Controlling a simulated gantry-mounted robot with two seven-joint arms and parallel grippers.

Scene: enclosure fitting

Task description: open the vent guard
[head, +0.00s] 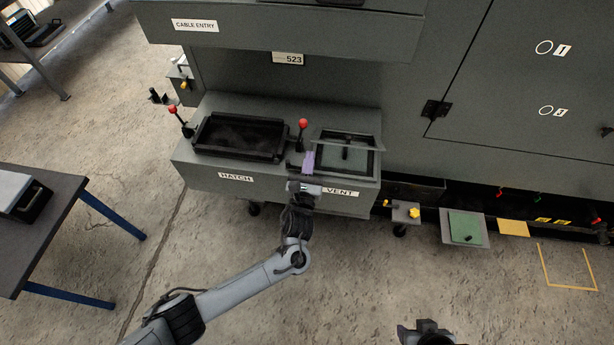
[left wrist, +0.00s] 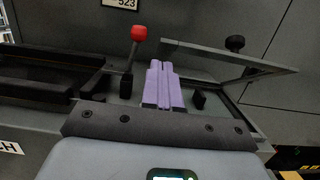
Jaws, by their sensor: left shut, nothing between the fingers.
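The vent guard (head: 349,134) is a thin grey framed panel over the VENT opening at the right of the low cabinet. My left gripper (head: 309,156) has purple fingers, shut and empty, just left of the vent frame. In the left wrist view these fingers (left wrist: 162,82) stand beside the raised guard; I cannot tell whether they touch it.
A red-knobbed lever (head: 303,126) stands close behind my left fingers. A dark hatch recess (head: 240,137) lies to the left, with another red-knobbed lever (head: 174,113) beyond it. A tall cabinet wall rises behind. The floor in front is mostly clear.

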